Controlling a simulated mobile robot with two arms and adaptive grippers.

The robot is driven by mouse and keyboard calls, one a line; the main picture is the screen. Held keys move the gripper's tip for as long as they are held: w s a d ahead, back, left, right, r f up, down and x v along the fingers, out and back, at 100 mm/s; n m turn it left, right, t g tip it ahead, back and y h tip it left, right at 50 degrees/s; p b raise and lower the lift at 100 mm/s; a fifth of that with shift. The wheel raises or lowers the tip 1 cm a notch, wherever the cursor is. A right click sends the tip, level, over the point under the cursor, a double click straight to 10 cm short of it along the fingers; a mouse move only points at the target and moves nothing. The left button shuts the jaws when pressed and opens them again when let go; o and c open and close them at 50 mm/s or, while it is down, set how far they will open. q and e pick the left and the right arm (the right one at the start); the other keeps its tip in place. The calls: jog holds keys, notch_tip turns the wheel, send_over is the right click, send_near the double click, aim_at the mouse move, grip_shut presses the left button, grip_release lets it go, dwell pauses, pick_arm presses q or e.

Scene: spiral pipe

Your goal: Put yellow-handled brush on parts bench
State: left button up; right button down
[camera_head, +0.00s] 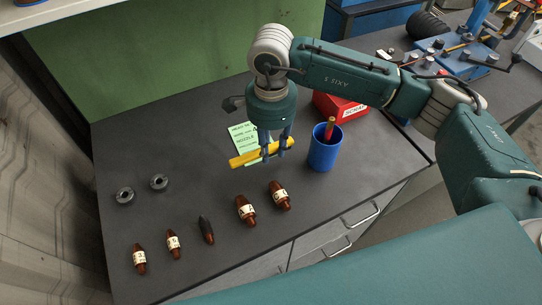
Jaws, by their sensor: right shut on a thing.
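My right gripper (275,151) is shut on the yellow-handled brush (248,157), gripping it toward the right end of its yellow handle. The brush lies roughly level, its yellow part pointing left. I cannot make out its bristles. It is over the dark-topped bench (190,140), in front of a green note (243,133) with writing. Whether the brush touches the bench top I cannot tell. My left gripper is not in view.
A blue cup (323,154) holding a red and yellow stick stands to the right. A red box (335,108) is behind it. The back left of the bench is clear.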

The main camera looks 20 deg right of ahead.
aim_at(271, 155)
notch_tip(271, 155, down, 5)
jog(key=shift+r+p, duration=0.2)
jog(key=shift+p, duration=0.15)
jog(key=shift+f, duration=0.25)
jog(key=shift+f, duration=0.1)
jog(key=shift+f+b, duration=0.1)
jog(key=shift+b, duration=0.2)
jog(key=c, duration=1.4)
grip_release()
jog(key=shift+c, duration=0.2)
jog(key=shift+r, duration=0.2)
